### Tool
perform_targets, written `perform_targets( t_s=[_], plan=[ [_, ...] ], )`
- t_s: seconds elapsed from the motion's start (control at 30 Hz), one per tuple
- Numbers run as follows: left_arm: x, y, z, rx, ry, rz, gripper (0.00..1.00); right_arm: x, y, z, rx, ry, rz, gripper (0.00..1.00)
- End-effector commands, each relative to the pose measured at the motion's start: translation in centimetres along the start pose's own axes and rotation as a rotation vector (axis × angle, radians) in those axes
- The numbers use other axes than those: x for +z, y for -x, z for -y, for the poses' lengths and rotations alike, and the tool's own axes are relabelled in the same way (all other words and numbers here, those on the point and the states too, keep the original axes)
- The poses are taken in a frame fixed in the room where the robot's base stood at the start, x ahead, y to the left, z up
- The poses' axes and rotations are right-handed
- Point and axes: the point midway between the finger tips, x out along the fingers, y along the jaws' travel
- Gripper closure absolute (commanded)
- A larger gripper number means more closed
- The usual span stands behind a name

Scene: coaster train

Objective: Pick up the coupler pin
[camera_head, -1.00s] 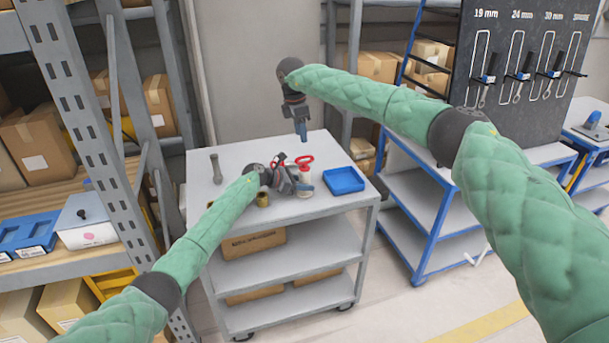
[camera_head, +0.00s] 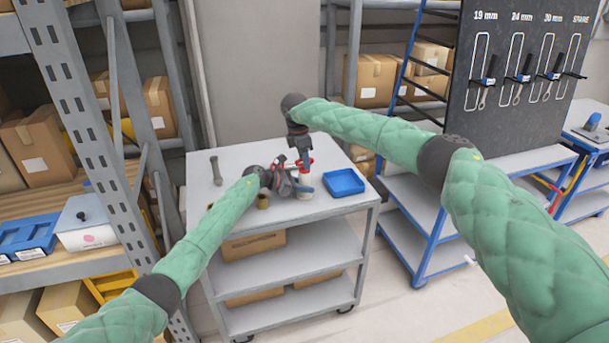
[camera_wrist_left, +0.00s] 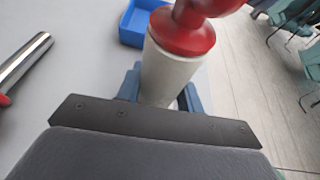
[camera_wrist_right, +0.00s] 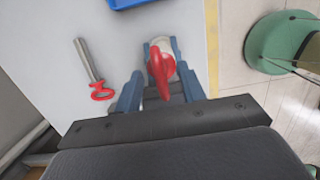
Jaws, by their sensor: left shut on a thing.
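A metal pin with a red ring handle, which looks like the coupler pin (camera_wrist_right: 87,62), lies on the cart top in the right wrist view. It also shows at the left of the left wrist view (camera_wrist_left: 24,62). My left gripper (camera_head: 302,190) is shut on a tapered cream container with a red top (camera_wrist_left: 170,70), which stands beside the pin. My right gripper (camera_wrist_right: 160,92) points down over that container, fingers spread on either side of its red top. I cannot tell whether they touch it. In the head view my grippers partly hide the pin and container.
The grey cart top (camera_head: 330,210) carries a blue tray (camera_head: 343,182) at the right, a brass cup (camera_head: 263,201) near the left gripper, and a grey bolt-like part (camera_head: 215,170) at the left. A shelf rack (camera_head: 75,110) stands left of the cart.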

Motion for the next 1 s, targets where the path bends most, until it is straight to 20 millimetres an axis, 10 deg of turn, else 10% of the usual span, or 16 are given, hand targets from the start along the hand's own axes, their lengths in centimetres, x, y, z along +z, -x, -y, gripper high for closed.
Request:
perform_targets(
  t_s=[0.33,0.53,1.0],
  plan=[
    [0.01,0.01,-0.01,0.000,0.000,0.000,0.88,0.03,-1.36,0.00,0.001,0.000,0.000,0.60],
    [0.01,0.00,0.00,0.000,0.000,0.000,0.88,0.03,-1.34,0.01,0.001,0.000,0.000,0.99],
    [0.01,-0.01,0.00,0.000,0.000,0.000,0.88,0.03,-1.31,0.00,0.001,0.000,0.000,1.00]
  ],
)
